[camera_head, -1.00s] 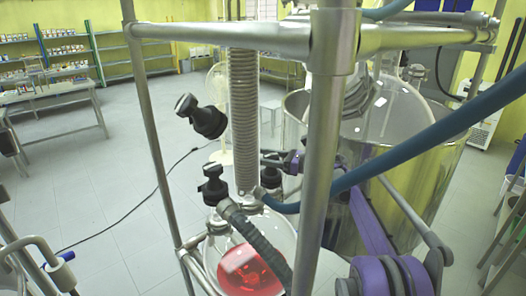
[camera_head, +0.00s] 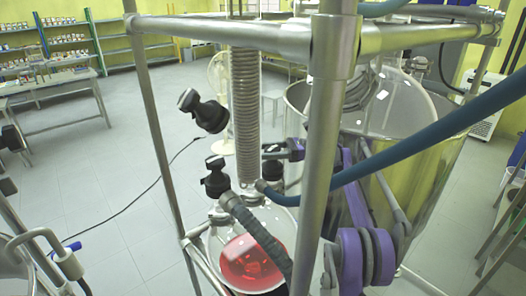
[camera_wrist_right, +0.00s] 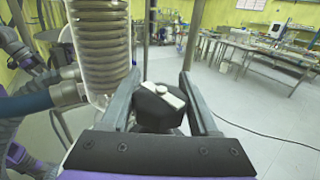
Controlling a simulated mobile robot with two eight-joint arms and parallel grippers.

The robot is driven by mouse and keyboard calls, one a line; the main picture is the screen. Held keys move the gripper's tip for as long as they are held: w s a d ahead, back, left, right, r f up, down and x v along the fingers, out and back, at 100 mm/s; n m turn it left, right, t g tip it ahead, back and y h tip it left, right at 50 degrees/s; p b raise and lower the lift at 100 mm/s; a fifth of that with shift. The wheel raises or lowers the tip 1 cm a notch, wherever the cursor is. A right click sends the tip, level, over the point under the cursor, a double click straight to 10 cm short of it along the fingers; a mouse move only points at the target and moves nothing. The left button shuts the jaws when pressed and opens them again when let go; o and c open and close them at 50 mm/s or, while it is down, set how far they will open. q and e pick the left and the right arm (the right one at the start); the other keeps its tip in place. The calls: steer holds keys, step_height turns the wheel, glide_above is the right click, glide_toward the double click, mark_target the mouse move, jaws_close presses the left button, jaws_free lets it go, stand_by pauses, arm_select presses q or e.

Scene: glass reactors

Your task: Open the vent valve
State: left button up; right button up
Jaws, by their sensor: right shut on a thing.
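The glass reactor (camera_head: 282,222) holds red liquid, and a coiled glass condenser (camera_head: 245,110) rises from it. My right gripper (camera_head: 272,149) reaches in from the right, close to the partly hidden valve. In the wrist view, my right gripper (camera_wrist_right: 160,82) is shut on a black valve knob (camera_wrist_right: 158,110) with a pale bar on top, beside the condenser (camera_wrist_right: 101,45). My left gripper is not in view.
A thick blue hose (camera_head: 410,145) runs across the right side. Open floor lies to the left.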

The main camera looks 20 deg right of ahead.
steer(key=o, duration=1.4)
steer(key=shift+r, duration=5.05)
steer(key=shift+c, duration=0.2)
